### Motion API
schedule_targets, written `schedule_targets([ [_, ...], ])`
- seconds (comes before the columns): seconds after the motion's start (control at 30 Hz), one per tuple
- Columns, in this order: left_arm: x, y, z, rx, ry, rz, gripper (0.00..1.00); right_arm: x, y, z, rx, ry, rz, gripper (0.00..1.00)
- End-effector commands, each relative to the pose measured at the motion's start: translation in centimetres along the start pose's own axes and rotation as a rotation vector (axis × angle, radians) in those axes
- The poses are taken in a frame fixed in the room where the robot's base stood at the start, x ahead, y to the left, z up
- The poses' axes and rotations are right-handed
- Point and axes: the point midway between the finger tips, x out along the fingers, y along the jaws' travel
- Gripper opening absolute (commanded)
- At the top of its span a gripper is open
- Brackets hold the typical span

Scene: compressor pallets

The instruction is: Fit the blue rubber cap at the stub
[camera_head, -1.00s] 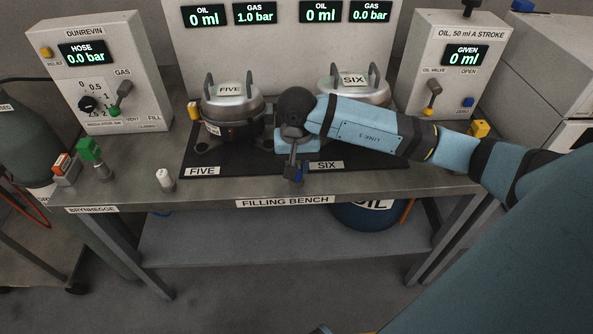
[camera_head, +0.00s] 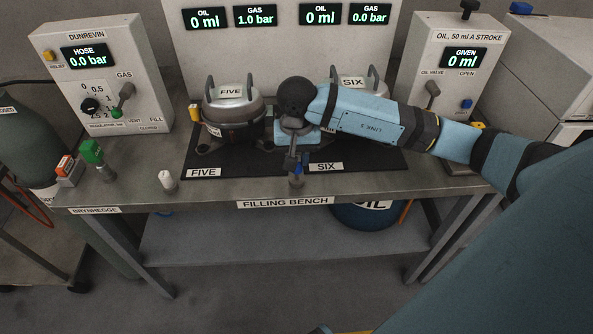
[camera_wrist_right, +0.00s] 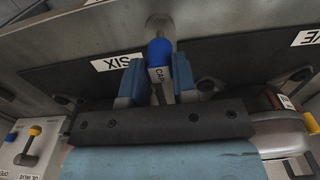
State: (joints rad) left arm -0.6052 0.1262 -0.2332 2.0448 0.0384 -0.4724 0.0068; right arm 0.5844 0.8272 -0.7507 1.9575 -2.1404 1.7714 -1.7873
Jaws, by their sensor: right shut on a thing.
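The blue rubber cap (camera_wrist_right: 159,52) with a white tag reading CAP is between the fingers of my right gripper (camera_wrist_right: 157,80). In the head view my right gripper (camera_head: 297,160) points down over the bench's front strip, shut on the blue cap (camera_head: 298,169). A short grey metal stub (camera_wrist_right: 158,24) stands just past the cap in the wrist view. In the head view the stub (camera_head: 297,182) shows right below the cap. I cannot tell whether cap and stub touch. My left gripper is not in view.
Compressor FIVE (camera_head: 232,104) stands left of my right wrist; compressor SIX (camera_head: 352,88) is partly behind my arm. A white cylinder (camera_head: 166,180) and a green-topped fitting (camera_head: 92,152) stand to the left on the filling bench (camera_head: 230,190). Control boxes flank both sides.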

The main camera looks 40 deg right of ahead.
Motion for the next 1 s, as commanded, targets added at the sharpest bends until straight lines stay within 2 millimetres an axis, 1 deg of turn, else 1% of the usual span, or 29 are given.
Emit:
schedule_targets([
  [0.27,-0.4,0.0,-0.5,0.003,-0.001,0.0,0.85,-1.3,0.0,0.0,-0.001,0.001,-0.001,0.0],
  [0.63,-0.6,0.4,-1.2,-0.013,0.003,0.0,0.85,-2.7,0.0,0.0,-0.001,0.001,0.0,0.0],
  [1.0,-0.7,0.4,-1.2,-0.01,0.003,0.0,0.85,-2.8,0.0,0.0,-0.001,0.0,0.0,0.0],
])
